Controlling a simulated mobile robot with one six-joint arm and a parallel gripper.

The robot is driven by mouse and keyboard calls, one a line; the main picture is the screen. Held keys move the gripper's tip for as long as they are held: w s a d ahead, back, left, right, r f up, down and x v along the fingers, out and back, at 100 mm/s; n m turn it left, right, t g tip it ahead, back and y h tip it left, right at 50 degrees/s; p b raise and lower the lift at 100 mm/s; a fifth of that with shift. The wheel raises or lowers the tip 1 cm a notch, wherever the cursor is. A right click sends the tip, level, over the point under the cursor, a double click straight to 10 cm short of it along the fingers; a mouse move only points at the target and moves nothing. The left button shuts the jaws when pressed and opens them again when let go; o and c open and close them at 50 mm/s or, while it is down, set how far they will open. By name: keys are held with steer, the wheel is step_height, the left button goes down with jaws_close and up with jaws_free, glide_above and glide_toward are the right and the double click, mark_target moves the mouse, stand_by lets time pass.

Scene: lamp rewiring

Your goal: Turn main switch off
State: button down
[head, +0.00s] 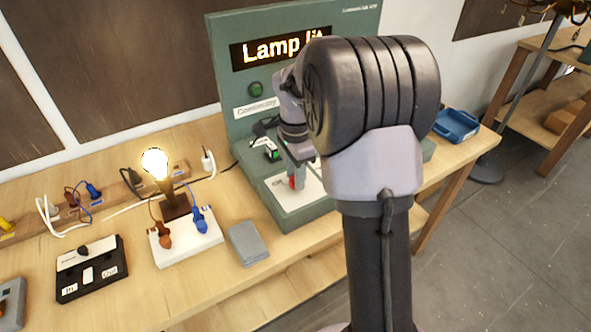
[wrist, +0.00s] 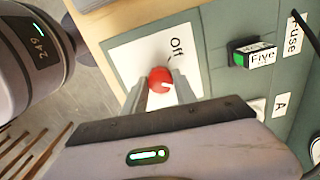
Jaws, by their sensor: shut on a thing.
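The main switch, a red knob (wrist: 159,80) with a white mark, sits on a white plate (wrist: 128,62) labelled "Off" in the wrist view. My gripper (wrist: 158,92) has its two fingers on either side of the knob and is shut on it. In the head view the red knob (head: 293,182) shows small at my gripper's tip, on the green panel's sloping base (head: 290,217). My arm hides much of the panel there. The display (head: 280,48) reads "Lamp lit", its end partly covered by my arm. The lamp bulb (head: 155,163) glows.
On the bench are a grey box (head: 248,243), a black box (head: 92,268), plugs and cables. A blue tray (head: 456,125) stands at the right.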

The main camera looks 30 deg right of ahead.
steer(key=n+p, duration=0.2)
steer(key=n, duration=0.1)
steer(key=shift+r+n+p, duration=0.15)
steer(key=shift+n+p, duration=0.2)
steer(key=shift+n, duration=0.05)
steer(key=n+p, duration=0.2)
steer(key=n, duration=0.1)
steer(key=shift+s+n, duration=0.1)
steer(key=shift+n, duration=0.2)
steer(key=n+p, duration=0.3)
steer(key=n, duration=0.1)
steer(key=shift+n+p, duration=0.9)
steer(key=shift+n, duration=0.9)
steer(key=c, duration=1)
jaws_free()
